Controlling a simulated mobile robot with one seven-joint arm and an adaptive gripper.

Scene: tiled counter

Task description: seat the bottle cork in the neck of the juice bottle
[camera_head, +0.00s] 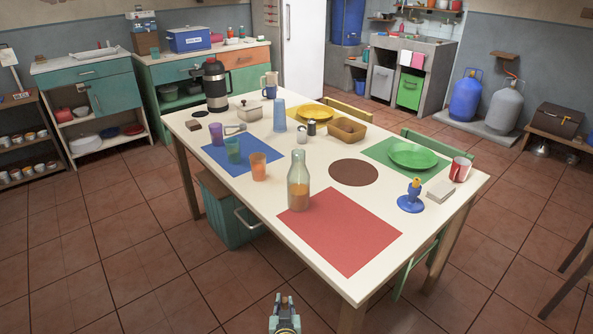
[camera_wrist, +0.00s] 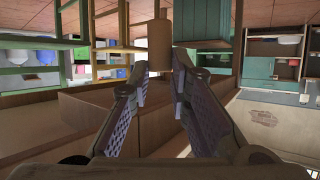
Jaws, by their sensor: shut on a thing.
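The juice bottle (camera_head: 298,183) is clear glass with orange juice in its lower part. It stands upright on the white table, at the back left corner of the red mat, and its neck looks open. My gripper (camera_head: 285,299) is at the bottom of the head view, in front of the table's near edge and apart from the bottle. In the wrist view my gripper (camera_wrist: 160,75) is shut on a small tan cylinder, which looks like the bottle cork (camera_wrist: 158,43).
An orange glass (camera_head: 258,166) stands left of the bottle, with green and purple glasses beyond. A round brown mat (camera_head: 353,172) lies behind the red one.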

